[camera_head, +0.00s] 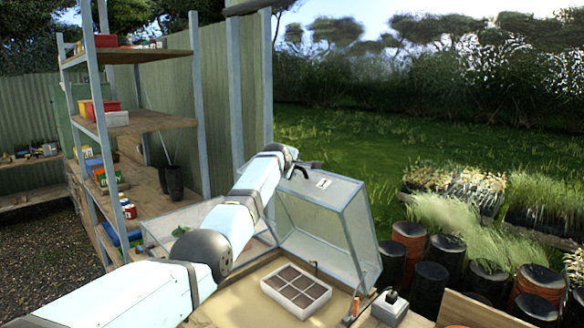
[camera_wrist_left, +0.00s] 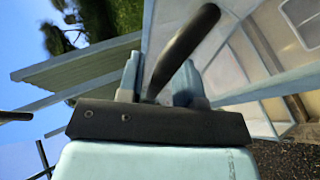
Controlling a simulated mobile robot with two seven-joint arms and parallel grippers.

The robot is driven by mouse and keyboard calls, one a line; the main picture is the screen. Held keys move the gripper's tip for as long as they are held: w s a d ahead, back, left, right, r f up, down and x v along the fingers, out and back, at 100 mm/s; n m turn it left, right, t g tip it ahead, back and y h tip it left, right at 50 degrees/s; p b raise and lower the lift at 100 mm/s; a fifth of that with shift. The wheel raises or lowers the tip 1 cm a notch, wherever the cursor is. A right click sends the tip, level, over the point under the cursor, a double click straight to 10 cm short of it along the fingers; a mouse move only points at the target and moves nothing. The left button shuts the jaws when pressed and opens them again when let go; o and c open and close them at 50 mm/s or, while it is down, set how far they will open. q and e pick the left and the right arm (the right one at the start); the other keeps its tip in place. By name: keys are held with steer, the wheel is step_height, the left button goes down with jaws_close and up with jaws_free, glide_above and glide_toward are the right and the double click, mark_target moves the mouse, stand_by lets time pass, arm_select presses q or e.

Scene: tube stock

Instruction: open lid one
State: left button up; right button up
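Lid one (camera_head: 344,190) is a clear, pale-framed cover with a "1" label (camera_head: 323,183). It stands raised and steeply tilted over an open box with a sandy floor (camera_head: 238,300). Its dark handle (camera_head: 312,166) is at the top edge; in the left wrist view the handle (camera_wrist_left: 188,42) runs between the two blue fingers. My left gripper (camera_wrist_left: 158,80) appears shut on the handle. In the head view my left arm reaches across to this edge and the fingertips (camera_head: 295,163) are small there. My right gripper is not in view.
A white seed tray (camera_head: 297,290) with several cells lies on the box floor. A small dark-topped device (camera_head: 390,307) stands at its right. Another clear panel (camera_head: 172,222) is left, partly behind my arm. Shelving (camera_head: 150,122) stands left; black and terracotta pots (camera_head: 430,285) stand right.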

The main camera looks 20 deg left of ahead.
arm_select(q)
steer(key=shift+o, duration=0.2)
steer(key=shift+s+r+p, duration=0.4)
steer(key=shift+r+p, duration=0.05)
steer(key=shift+p, duration=0.35)
steer(key=shift+p+v, duration=0.9)
steer(key=shift+p, duration=0.05)
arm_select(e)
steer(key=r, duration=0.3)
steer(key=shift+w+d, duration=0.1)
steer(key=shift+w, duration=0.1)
arm_select(q)
steer(key=v, duration=1.1)
steer(key=shift+f+b, duration=0.2)
steer(key=shift+b, duration=0.15)
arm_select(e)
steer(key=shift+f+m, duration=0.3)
arm_select(q)
steer(key=shift+s+d+f, duration=0.1)
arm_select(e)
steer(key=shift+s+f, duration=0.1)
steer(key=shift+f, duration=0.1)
